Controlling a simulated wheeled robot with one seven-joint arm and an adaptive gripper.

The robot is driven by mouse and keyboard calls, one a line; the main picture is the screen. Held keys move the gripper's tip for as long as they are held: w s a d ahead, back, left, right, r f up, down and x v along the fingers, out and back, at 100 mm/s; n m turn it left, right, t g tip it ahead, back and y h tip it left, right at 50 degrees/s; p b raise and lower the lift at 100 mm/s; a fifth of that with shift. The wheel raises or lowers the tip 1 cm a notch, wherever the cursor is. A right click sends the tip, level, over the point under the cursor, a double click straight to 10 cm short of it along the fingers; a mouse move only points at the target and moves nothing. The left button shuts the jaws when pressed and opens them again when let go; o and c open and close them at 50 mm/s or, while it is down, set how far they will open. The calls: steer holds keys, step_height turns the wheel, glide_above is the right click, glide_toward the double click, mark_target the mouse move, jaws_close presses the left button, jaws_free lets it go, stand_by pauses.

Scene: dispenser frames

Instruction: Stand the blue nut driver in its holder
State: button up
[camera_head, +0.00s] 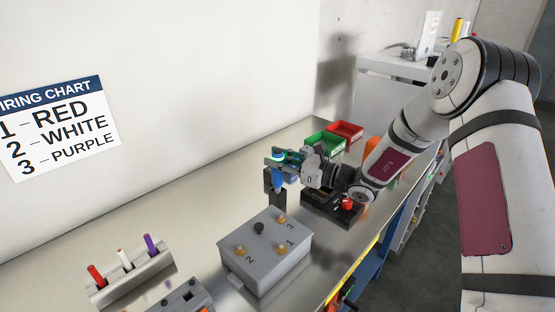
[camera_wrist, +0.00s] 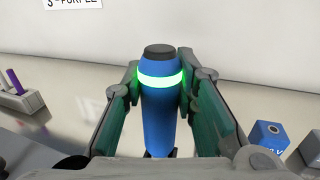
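My gripper (camera_head: 279,158) reaches in from the right in the head view, shut on the upper part of the driver. The dark holder (camera_head: 268,185) is right at the driver's lower end. I cannot tell how deep the driver sits in it.
A grey box with numbered posts (camera_head: 262,262) stands in front of the holder. A rack with coloured markers (camera_head: 135,278) is at lower left. A black tray with a red button (camera_head: 330,208), a green bin (camera_head: 325,140) and a red bin (camera_head: 346,131) are at right.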

steer(key=o, duration=0.4)
steer(key=shift+c, duration=0.2)
steer(key=shift+r, duration=0.1)
